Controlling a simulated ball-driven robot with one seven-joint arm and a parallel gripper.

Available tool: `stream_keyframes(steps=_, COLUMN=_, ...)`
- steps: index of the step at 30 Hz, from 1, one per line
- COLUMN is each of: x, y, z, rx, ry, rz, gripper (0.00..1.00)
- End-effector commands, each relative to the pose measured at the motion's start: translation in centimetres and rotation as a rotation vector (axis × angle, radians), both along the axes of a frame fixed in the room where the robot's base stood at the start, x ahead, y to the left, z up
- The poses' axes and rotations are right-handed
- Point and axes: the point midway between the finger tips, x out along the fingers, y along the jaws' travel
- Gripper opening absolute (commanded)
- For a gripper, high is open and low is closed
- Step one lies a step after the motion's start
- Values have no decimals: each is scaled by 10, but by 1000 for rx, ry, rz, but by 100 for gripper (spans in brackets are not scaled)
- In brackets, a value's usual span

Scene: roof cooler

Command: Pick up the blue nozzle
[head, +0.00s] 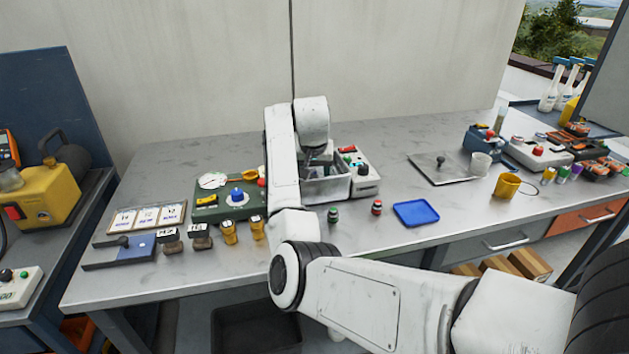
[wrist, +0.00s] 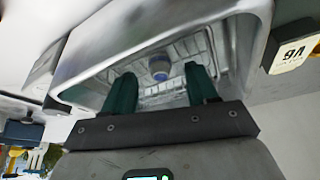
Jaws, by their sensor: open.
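The blue nozzle (wrist: 159,67) shows in the wrist view as a small round blue-and-grey piece inside a metal basin (wrist: 125,42). My gripper (wrist: 160,74) is open, with its two dark green fingers reaching into the basin. In the picture the nozzle lies between and a little beyond the fingertips; no contact shows. In the head view my gripper (head: 318,157) hangs over the metal basin (head: 328,190), and I cannot make out the nozzle there.
A green device (head: 217,208) with a gauge and blue knob stands left of the basin. A white box with controls (head: 364,180) stands right against it. Small green (head: 333,215) and red (head: 377,208) pieces and a blue tray (head: 416,213) lie in front. The back of the table is clear.

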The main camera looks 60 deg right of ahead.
Motion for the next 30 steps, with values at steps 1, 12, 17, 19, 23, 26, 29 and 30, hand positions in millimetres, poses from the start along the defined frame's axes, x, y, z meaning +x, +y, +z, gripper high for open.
stream_keyframes(steps=1, x=1, y=-2, z=-7, rx=1, ry=2, rz=1, gripper=58)
stream_keyframes(steps=12, x=3, y=-6, z=-18, rx=-1, ry=0, rz=0, gripper=58)
stream_keyframes(steps=17, x=3, y=-6, z=-18, rx=-1, ry=0, rz=0, gripper=44)
stream_keyframes(steps=19, x=3, y=-6, z=-18, rx=-1, ry=0, rz=0, gripper=38)
stream_keyframes(steps=23, x=3, y=-6, z=-18, rx=-1, ry=0, rz=0, gripper=25)
stream_keyframes(steps=26, x=3, y=-6, z=-18, rx=-1, ry=0, rz=0, gripper=16)
stream_keyframes(steps=29, x=3, y=-6, z=-18, rx=-1, ry=0, rz=0, gripper=6)
stream_keyframes(steps=30, x=3, y=-6, z=-18, rx=-1, ry=0, rz=0, gripper=2)
